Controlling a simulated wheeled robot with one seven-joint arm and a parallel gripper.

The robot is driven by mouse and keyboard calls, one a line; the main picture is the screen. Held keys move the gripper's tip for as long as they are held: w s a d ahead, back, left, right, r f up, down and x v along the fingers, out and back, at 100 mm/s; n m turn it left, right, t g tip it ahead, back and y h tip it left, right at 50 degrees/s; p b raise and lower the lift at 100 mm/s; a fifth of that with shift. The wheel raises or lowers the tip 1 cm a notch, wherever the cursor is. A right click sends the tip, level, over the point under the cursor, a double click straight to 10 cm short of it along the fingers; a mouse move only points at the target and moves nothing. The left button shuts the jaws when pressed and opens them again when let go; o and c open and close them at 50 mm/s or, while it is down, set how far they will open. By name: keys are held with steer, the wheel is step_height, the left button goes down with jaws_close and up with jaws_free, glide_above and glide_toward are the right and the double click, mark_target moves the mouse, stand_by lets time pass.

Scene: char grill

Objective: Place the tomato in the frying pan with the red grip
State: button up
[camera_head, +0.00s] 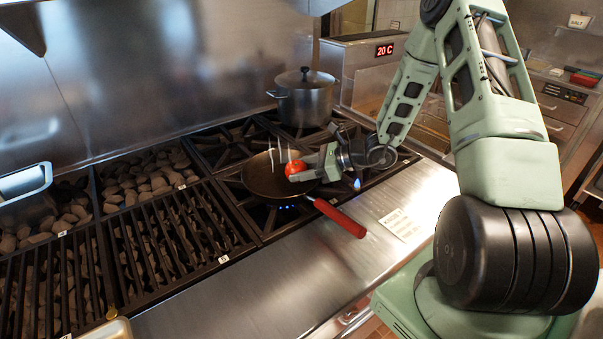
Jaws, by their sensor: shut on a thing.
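A red tomato (295,168) is held between the fingers of my gripper (303,171), over the right part of a dark frying pan (262,181). I cannot tell from this view whether the tomato touches the pan. The pan sits on a burner with a blue flame under it. Its red grip (340,218) points to the lower right, out over the steel counter edge. My gripper reaches in from the right and hides part of the pan's right rim.
A lidded steel pot (304,100) stands on the back burner behind the pan. A char grill with briquettes and dark grates (170,236) lies to the left. The steel counter (290,275) in front is mostly clear. An appliance reading 20 C (366,62) stands at the back right.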

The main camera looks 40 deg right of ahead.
steer(key=shift+f, duration=1)
steer(key=shift+s+f, duration=0.1)
steer(key=shift+f, duration=0.05)
steer(key=o, duration=1)
